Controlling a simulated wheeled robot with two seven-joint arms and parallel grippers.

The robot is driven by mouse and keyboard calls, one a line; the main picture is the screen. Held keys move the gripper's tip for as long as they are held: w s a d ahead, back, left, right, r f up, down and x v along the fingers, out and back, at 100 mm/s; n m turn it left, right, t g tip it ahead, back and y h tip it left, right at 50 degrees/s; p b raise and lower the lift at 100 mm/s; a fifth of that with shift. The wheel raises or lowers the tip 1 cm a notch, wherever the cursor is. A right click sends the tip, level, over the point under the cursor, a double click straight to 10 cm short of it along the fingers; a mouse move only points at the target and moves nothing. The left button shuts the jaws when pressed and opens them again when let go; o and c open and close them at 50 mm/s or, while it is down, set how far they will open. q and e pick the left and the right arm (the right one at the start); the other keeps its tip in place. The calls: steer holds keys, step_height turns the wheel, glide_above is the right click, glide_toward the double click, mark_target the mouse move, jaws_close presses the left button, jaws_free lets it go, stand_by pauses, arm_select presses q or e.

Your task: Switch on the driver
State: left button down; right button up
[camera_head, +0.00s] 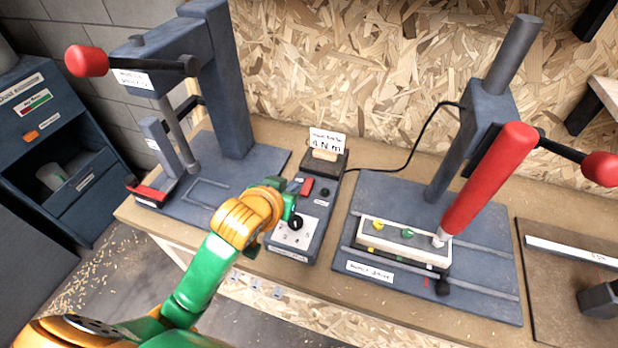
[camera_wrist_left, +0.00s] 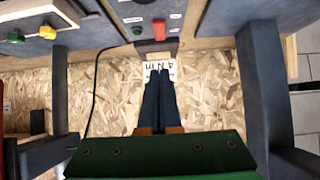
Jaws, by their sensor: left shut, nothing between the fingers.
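The driver (camera_head: 490,180) is a red cylinder held slanted on a grey stand, its tip at a white block. A cable runs from the stand towards a grey control box (camera_head: 316,215). The box carries a red switch (camera_head: 307,187), a small dark button (camera_head: 325,192) and a black knob (camera_head: 296,222) on a white plate. My left gripper (camera_head: 288,208) is over the box's left side, its fingers mostly hidden. In the left wrist view its dark fingers (camera_wrist_left: 159,72) are shut and empty, with the red switch (camera_wrist_left: 159,29) beyond the tips. My right gripper is not in view.
A grey press (camera_head: 225,90) with a red-knobbed lever stands left on the bench. A card reading 4 N m (camera_head: 327,141) stands behind the box. The driver stand's base (camera_head: 490,270) lies close on the right. A dark blue cabinet (camera_head: 90,205) is at far left.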

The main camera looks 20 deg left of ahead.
arm_select(q)
glide_above(311, 180)
steer(key=s, duration=0.4)
step_height(311, 180, down, 5)
steer(key=shift+w+a+f, duration=0.1)
steer(key=shift+w+f, duration=0.05)
steer(key=shift+f, duration=0.05)
step_height(311, 180, down, 2)
steer(key=shift+w+f+p, duration=0.1)
steer(key=shift+f+p, duration=0.15)
steer(key=shift+p, duration=0.1)
steer(key=shift+f, duration=0.6)
steer(key=shift+w, duration=0.1)
